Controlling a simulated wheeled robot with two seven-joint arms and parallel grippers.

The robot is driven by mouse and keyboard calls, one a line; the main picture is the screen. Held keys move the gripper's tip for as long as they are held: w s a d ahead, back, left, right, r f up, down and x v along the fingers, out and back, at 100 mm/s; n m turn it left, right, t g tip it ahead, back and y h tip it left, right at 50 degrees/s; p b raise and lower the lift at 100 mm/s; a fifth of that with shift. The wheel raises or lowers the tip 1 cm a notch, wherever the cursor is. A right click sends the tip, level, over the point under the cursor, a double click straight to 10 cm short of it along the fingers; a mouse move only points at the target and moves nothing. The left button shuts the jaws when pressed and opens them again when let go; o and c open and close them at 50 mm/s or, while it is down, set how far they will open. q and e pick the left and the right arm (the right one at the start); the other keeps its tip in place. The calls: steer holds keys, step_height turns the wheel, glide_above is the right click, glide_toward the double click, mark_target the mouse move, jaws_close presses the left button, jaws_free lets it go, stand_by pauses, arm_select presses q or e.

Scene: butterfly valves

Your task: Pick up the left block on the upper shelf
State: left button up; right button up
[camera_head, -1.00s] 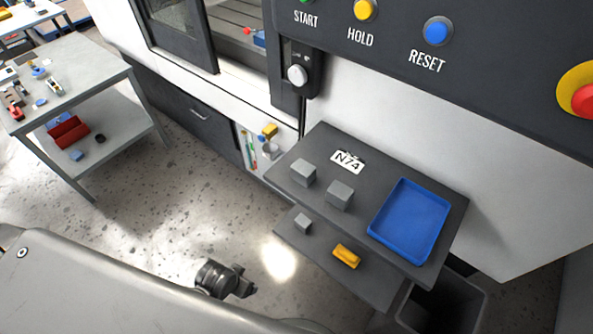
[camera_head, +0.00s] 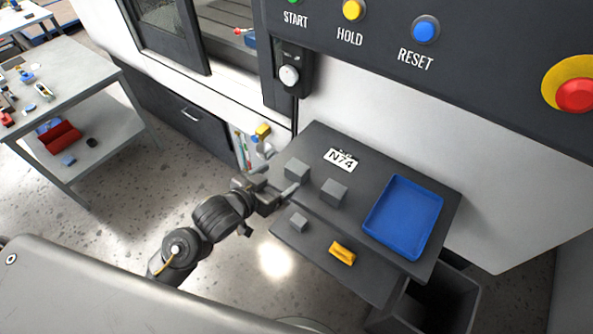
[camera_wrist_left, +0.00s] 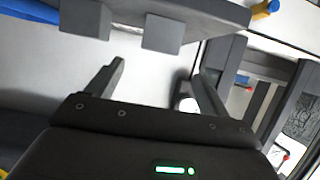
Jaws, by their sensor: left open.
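The left block (camera_head: 297,169) is a grey cube near the left front edge of the dark upper shelf (camera_head: 385,165). A second grey block (camera_head: 333,191) stands to its right. My left gripper (camera_head: 278,181) is open and empty, just left of and in front of the left block, apart from it or nearly so. In the left wrist view, the left block (camera_wrist_left: 162,33) appears ahead of the open fingers (camera_wrist_left: 155,76), with the other block (camera_wrist_left: 86,18) at upper left. My right gripper is not in view.
A blue tray (camera_head: 403,217) sits at the right of the upper shelf. A lower shelf (camera_head: 310,247) holds a small grey block (camera_head: 298,222) and a yellow block (camera_head: 342,252). A white N74 label (camera_head: 341,159) lies behind the blocks. A dark bin (camera_head: 445,300) stands below right.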

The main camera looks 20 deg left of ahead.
mark_target(295, 168)
arm_select(q)
steer(key=x, duration=0.4)
steer(key=shift+w+f, duration=0.15)
steer(key=shift+w, duration=0.1)
steer(key=shift+w+d+f+p, duration=0.1)
steer(key=shift+w+d+p, duration=0.15)
steer(key=shift+w+p, duration=0.2)
steer(key=p+x, duration=0.1)
steer(key=x, duration=0.3)
steer(key=shift+d+f, duration=0.1)
steer(key=shift+f, duration=0.15)
steer(key=shift+s, duration=0.1)
steer(key=c, duration=1.3)
steer(key=shift+r, duration=0.15)
